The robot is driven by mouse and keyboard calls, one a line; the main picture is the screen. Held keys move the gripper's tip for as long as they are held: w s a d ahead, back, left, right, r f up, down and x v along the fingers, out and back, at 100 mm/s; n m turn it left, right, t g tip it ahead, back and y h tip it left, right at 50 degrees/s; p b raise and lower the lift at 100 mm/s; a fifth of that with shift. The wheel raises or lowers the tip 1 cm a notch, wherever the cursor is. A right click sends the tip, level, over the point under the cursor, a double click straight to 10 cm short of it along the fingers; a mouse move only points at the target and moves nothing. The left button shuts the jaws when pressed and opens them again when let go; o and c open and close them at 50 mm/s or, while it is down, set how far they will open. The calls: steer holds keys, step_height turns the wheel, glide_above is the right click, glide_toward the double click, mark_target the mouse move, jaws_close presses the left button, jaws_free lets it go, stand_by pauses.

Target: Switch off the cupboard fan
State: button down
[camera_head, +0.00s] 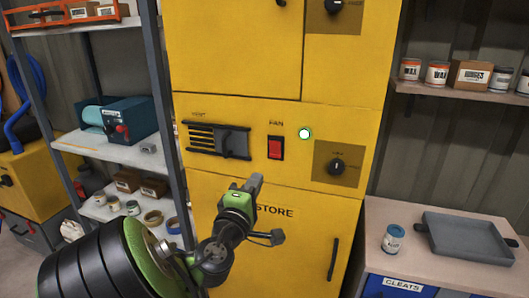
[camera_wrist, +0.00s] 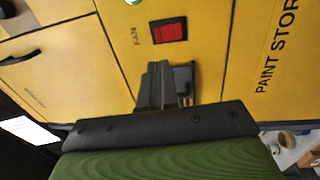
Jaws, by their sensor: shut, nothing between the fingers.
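The yellow paint cupboard (camera_head: 240,185) carries a red rocker switch (camera_head: 275,148) in a black frame under the label FAN. A round lamp (camera_head: 305,133), white with a green rim, sits to the right of the switch. The switch also shows at the top of the wrist view (camera_wrist: 170,31), with part of the lamp (camera_wrist: 133,2) at the picture's edge. My gripper (camera_head: 257,181) is shut and empty, below and slightly left of the switch in the head view. Its fingers (camera_wrist: 158,68) point towards the panel, apart from the switch. Which half of the rocker is pressed I cannot tell.
Left of the switch is a slatted vent with a dark slider (camera_head: 222,142). A black knob (camera_head: 337,167) is at the lower right, another (camera_head: 335,6) higher up. A door handle (camera_head: 333,260) is below. Shelves flank the cupboard; a grey tray (camera_head: 468,238) lies on the right bench.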

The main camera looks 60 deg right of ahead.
mark_target(275, 145)
steer(key=d+p, duration=0.4)
steer(key=w+d+r+p, duration=0.1)
steer(key=d+p, duration=0.3)
steer(key=w+d+p, duration=0.1)
steer(key=d+p, duration=0.3)
steer(key=d, duration=0.1)
steer(key=shift+w+r+p, duration=0.1)
steer(key=shift+r+p, duration=0.25)
steer(key=shift+r, duration=0.05)
steer(key=shift+w+d+f, duration=0.1)
steer(key=shift+d+f, duration=0.05)
steer(key=shift+d, duration=0.2)
